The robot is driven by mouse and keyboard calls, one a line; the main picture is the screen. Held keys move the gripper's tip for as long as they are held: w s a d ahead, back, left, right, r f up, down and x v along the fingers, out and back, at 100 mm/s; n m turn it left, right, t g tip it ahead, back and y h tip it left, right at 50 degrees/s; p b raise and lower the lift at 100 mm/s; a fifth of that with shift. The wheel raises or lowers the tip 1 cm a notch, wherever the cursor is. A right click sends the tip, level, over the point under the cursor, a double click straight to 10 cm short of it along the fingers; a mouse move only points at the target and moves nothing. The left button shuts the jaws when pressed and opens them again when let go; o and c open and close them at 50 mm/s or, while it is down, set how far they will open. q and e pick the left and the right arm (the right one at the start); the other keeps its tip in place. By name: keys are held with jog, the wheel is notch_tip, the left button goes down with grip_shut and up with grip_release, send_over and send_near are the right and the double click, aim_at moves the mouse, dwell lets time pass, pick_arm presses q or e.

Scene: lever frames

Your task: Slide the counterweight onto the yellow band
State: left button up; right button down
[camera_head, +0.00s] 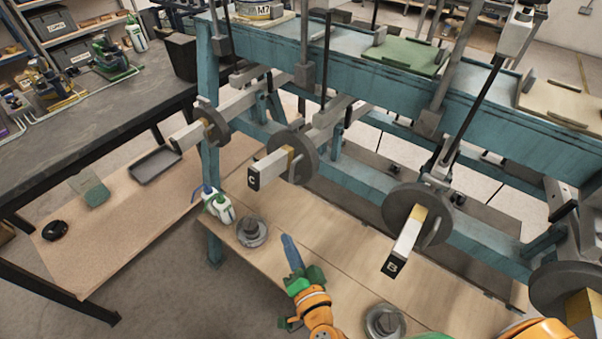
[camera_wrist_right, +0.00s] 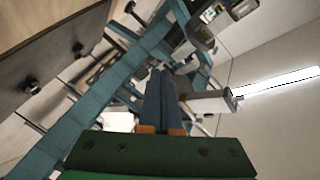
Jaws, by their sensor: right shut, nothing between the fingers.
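On bar B (camera_head: 407,238), the counterweight (camera_head: 398,203) is next to the band (camera_head: 419,213).
The teal frame (camera_head: 345,51) spans the back. A dark workbench (camera_head: 92,125) is at left. There is open air between bars C and B.

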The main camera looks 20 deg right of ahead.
notch_tip(320, 180, up, 7)
jog(key=d+m+t+h, duration=0.1)
jog(key=m+h, duration=0.1)
jog(key=m, duration=0.3)
jog(key=m+g+h, duration=0.1)
jog(key=m+h, duration=0.2)
jog(key=m, duration=0.5)
send_near(296, 180)
notch_tip(296, 180, up, 3)
jog(key=s, duration=0.1)
jog(key=x, duration=0.4)
jog(key=p+x, duration=0.1)
jog(key=x, duration=0.4)
jog(key=shift+d+f, duration=0.1)
jog(key=shift+d, duration=0.15)
jog(key=shift+p, duration=0.3)
jog(key=shift+s+a+r+p, duration=0.3)
jog(key=shift+a+p, duration=0.2)
jog(key=shift+p, duration=0.15)
jog(key=shift+d+f, duration=0.15)
jog(key=shift+f, duration=0.05)
jog(key=shift+r, duration=0.1)
